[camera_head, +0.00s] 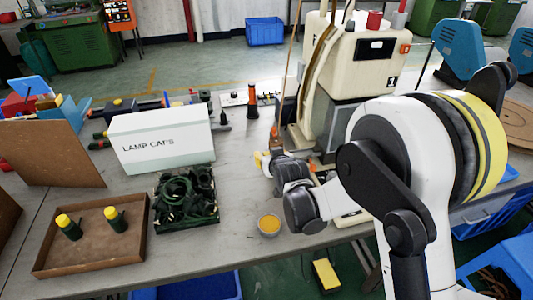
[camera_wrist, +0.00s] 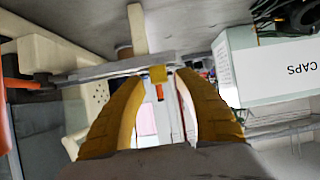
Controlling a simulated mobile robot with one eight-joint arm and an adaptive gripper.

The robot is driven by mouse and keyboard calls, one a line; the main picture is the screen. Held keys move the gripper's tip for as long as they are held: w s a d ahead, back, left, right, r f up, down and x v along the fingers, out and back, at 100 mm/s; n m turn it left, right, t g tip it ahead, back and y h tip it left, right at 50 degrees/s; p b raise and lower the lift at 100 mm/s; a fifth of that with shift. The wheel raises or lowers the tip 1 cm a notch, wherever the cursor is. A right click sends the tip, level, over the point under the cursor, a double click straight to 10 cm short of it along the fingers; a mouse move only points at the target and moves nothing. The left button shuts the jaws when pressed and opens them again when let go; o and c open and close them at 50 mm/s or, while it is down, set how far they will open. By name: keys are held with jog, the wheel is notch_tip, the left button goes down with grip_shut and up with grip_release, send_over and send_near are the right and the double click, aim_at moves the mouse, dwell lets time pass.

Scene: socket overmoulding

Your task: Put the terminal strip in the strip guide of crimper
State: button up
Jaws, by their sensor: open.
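The crimper (camera_head: 365,50) is a cream machine with a dark display and a "1" label, standing on the bench right of centre. A curved brown band (camera_head: 322,62) runs down its left side, and a thin tan strip (camera_head: 289,70) stands beside it. I cannot tell for sure which is the terminal strip. My gripper (camera_head: 261,160) is low over the bench in front of the crimper, partly hidden by my own arm. In the wrist view its yellow fingers (camera_wrist: 157,90) are open. A small yellow block (camera_wrist: 158,73) shows between their tips, apparently ungripped. I cannot make out the strip guide.
A white "LAMP CAPS" box (camera_head: 160,140) stands left of my gripper. An orange-black upright tool (camera_head: 252,102) stands behind.

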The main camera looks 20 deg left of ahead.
jog(key=p+v, duration=0.3)
jog(key=v, duration=0.8)
jog(key=s+d+r+m+h, duration=0.2)
jog(key=d+r, duration=0.3)
jog(key=d, duration=0.5)
jog(key=s+d+r+m+h, duration=0.1)
jog(key=s+d+r+h, duration=0.3)
jog(key=d, duration=0.6)
jog(key=s+d+r+m+g, duration=0.2)
jog(key=s+d+m+g, duration=0.1)
jog(key=s+d, duration=1.2)
jog(key=shift+s+r+m+h, duration=0.2)
jog(key=shift+s+m+h, duration=0.1)
jog(key=shift+s, duration=0.05)
